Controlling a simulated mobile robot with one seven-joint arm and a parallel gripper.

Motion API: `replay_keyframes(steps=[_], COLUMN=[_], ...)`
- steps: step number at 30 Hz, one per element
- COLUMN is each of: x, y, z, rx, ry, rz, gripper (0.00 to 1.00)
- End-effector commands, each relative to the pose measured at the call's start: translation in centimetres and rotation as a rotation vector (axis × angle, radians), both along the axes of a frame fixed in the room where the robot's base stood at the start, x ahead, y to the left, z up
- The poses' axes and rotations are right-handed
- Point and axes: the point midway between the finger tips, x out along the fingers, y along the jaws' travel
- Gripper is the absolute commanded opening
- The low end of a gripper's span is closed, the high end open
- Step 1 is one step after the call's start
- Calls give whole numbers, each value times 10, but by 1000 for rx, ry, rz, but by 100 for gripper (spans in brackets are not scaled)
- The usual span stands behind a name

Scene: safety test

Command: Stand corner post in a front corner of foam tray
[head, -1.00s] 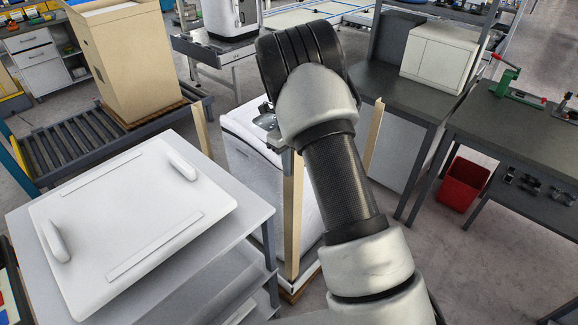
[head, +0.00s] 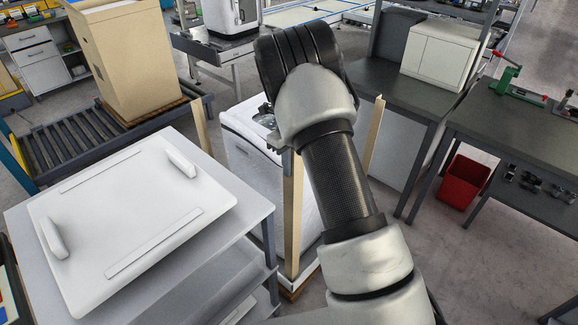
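A tall tan corner post (head: 292,220) stands nearly upright at the near corner of a white appliance (head: 240,125). Its lower end meets the white foam tray (head: 309,271) around the appliance's base; I cannot tell whether it is fully seated. My gripper (head: 272,138) is at the top of this post, mostly hidden behind my own wrist and forearm. Its fingers and any grip on the post cannot be made out. Another tan post (head: 201,126) stands at the appliance's left, and one (head: 374,135) at its right. The tray's far side is hidden.
A grey table (head: 230,235) at left carries a white panel (head: 80,285) with raised handles. Dark workbenches (head: 500,125) stand at right, with a red bin (head: 464,184) on the floor. A roller conveyor (head: 70,145) with a large carton (head: 130,60) is at back left.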

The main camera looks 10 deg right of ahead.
Motion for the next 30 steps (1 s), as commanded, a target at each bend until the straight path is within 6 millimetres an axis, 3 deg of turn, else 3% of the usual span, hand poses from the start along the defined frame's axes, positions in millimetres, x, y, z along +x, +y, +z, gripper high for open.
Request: replay_keyframes(steps=[30], x=[0], y=[0], z=[-6], rx=[0], ry=[0], rz=[0], gripper=[0])
